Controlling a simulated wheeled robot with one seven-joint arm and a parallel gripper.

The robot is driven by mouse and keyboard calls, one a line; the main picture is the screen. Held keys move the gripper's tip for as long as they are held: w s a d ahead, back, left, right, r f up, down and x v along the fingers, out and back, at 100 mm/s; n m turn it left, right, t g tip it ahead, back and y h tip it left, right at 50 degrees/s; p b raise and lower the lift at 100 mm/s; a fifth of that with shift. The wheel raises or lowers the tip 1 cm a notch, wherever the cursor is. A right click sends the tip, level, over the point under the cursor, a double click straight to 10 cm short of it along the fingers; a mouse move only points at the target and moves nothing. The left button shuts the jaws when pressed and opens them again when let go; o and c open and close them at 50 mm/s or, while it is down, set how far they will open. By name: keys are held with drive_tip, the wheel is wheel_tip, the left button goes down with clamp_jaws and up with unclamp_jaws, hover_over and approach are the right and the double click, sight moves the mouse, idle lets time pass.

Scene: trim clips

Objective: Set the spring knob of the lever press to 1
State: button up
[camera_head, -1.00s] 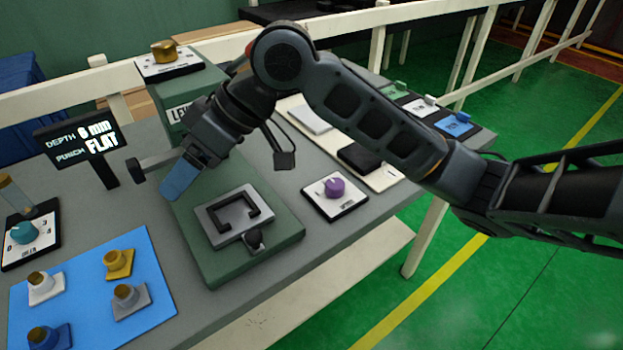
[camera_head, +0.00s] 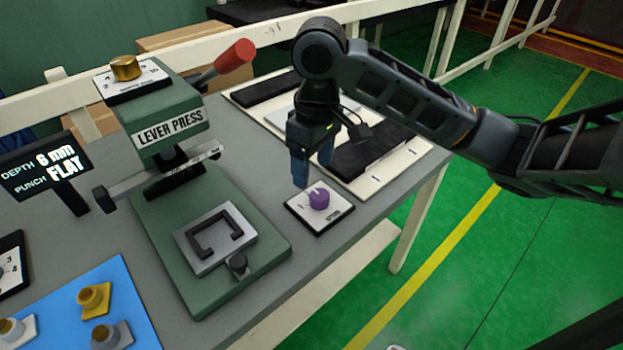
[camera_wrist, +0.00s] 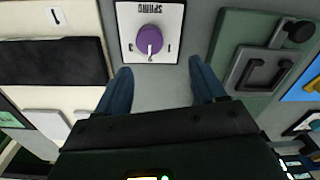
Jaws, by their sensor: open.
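The spring knob (camera_head: 319,198) is purple with a white pointer, on a white plate (camera_head: 335,213) on the bench, right of the green lever press (camera_head: 235,205). In the wrist view the knob (camera_wrist: 149,38) shows upside down on its plate marked SPRING. Its pointer aims at the middle mark, which looks like 2; small marks at either side are hard to read. My gripper (camera_head: 312,172) points down just behind the knob in the head view. In the wrist view my open fingers (camera_wrist: 163,78) have nothing between them, and the knob lies ahead of their tips.
The press has a red-tipped lever (camera_head: 234,56) and a brass knob (camera_head: 126,67) on top. A display (camera_head: 45,172) reads depth 6 mm, punch FLAT. A pale board (camera_head: 392,168) with black pads lies behind my gripper. A blue mat (camera_head: 137,312) holds several punches.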

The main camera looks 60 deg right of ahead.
sight(318, 194)
drive_tip(key=shift+s+d+f, duration=0.2)
drive_tip(key=shift+s+d, duration=0.1)
drive_tip(key=shift+d, duration=0.25)
drive_tip(key=shift+f, duration=3.8)
drive_tip(key=c, duration=1.1)
